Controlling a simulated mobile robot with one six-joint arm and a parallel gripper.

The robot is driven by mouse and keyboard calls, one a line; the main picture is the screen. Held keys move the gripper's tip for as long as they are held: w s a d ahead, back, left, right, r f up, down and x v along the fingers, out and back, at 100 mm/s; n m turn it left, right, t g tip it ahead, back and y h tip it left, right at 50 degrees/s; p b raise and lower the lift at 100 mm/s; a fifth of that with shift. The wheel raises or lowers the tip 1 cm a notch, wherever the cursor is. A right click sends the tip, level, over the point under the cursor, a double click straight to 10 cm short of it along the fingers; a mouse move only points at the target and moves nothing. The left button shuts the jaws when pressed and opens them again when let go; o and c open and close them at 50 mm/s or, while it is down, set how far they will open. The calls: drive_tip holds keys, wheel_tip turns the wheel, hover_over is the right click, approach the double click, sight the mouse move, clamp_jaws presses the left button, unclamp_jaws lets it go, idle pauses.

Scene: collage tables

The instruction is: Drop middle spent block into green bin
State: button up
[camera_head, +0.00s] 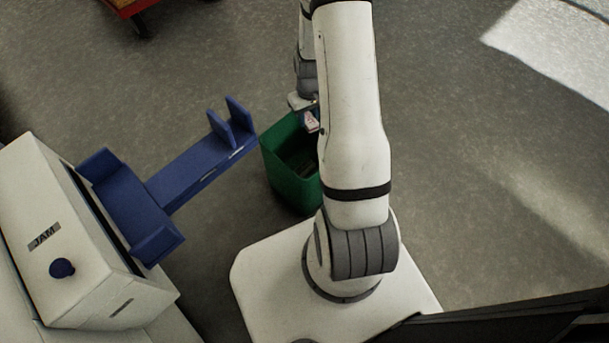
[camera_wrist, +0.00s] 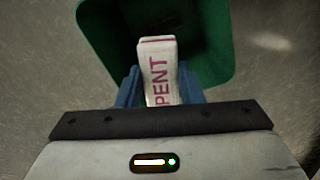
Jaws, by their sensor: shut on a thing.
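A white block (camera_wrist: 158,68) with magenta lettering that reads "PENT" shows in the wrist view. My gripper (camera_wrist: 160,85) is shut on it, with a blue finger on each side. The green bin (camera_wrist: 100,35) lies beyond and below the block in that view. In the head view, the green bin (camera_head: 285,178) stands on the floor, and its right side is hidden behind my arm. My gripper (camera_head: 311,118) holds the block (camera_head: 312,122) over the bin's far right part. The bin's inside is dark, and its contents are unclear.
A white machine (camera_head: 75,235) marked "JAM" stands at the left, with a blue chute (camera_head: 200,165) reaching towards the bin. A red object (camera_head: 125,5) is at the top left edge. The grey floor right of my arm is clear.

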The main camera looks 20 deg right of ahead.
drive_tip(key=f, duration=0.1)
drive_tip(key=d+f+b, duration=0.1)
drive_tip(key=f+b, duration=0.1)
drive_tip(key=f, duration=0.1)
drive_tip(key=shift+s+d, duration=0.2)
drive_tip(key=shift+s, duration=0.1)
wheel_tip(320, 180, down, 6)
drive_tip(key=b, duration=0.4)
drive_tip(key=shift+r, duration=0.15)
drive_tip(key=o, duration=1)
drive_tip(key=shift+o, duration=0.2)
wheel_tip(320, 180, up, 8)
drive_tip(key=p, duration=0.3)
